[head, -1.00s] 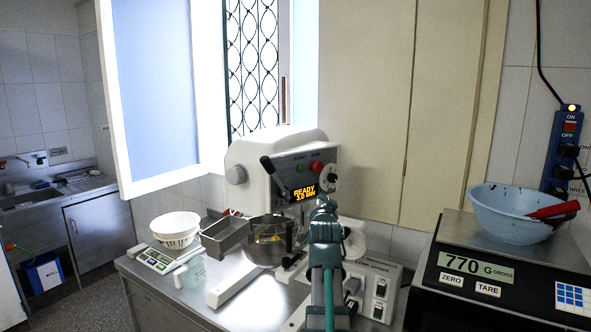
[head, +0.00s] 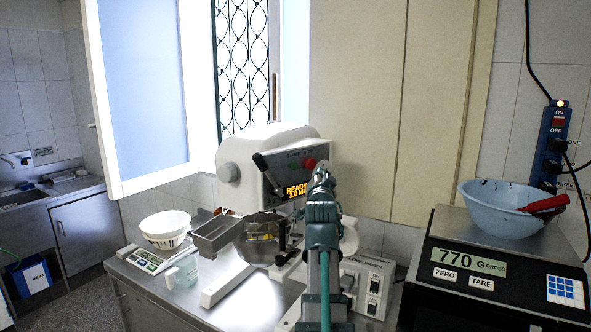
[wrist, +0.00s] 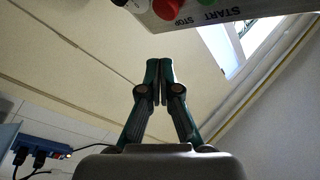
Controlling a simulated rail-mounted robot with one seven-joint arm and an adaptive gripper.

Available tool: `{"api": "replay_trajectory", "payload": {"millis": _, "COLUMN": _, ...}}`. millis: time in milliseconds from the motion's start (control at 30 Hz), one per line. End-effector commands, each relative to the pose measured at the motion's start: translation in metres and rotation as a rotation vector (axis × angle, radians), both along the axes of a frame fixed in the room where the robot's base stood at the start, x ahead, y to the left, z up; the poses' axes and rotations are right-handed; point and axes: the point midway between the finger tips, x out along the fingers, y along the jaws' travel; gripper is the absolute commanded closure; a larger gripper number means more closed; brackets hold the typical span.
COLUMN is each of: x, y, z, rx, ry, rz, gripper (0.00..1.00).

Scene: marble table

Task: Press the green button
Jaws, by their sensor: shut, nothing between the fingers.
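The green button (head: 294,166) is on the front panel of the white mixer (head: 250,150), left of the red button (head: 309,163) in the head view. In the wrist view the green button (wrist: 208,4) is cut off by the top edge, near the labels START and STOP; the red button (wrist: 165,8) is beside it. My gripper (head: 322,170) is shut and empty, just right of and below the red button in the head view. In the wrist view my gripper (wrist: 159,64) points up, with its closed tips below the panel and apart from both buttons.
The mixer has a lit READY display (head: 296,191), a dark lever (head: 266,172) and a metal bowl (head: 258,248). A black scale (head: 450,300) with a blue bowl (head: 500,215) stands to the right. A white basket (head: 165,225) and small scale stand left.

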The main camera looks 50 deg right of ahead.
Motion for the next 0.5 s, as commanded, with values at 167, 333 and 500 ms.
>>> {"api": "replay_trajectory", "payload": {"millis": 167, "x": 0.023, "y": -0.005, "z": -0.002, "rx": -0.002, "ry": 0.0, "rz": 0.001, "gripper": 1.0}}
{"api": "replay_trajectory", "payload": {"millis": 333, "x": 0.045, "y": -0.009, "z": -0.003, "rx": 0.0, "ry": 0.0, "rz": 0.001, "gripper": 1.0}}
{"api": "replay_trajectory", "payload": {"millis": 500, "x": 0.063, "y": -0.012, "z": -0.004, "rx": -0.001, "ry": 0.0, "rz": 0.001, "gripper": 1.0}}
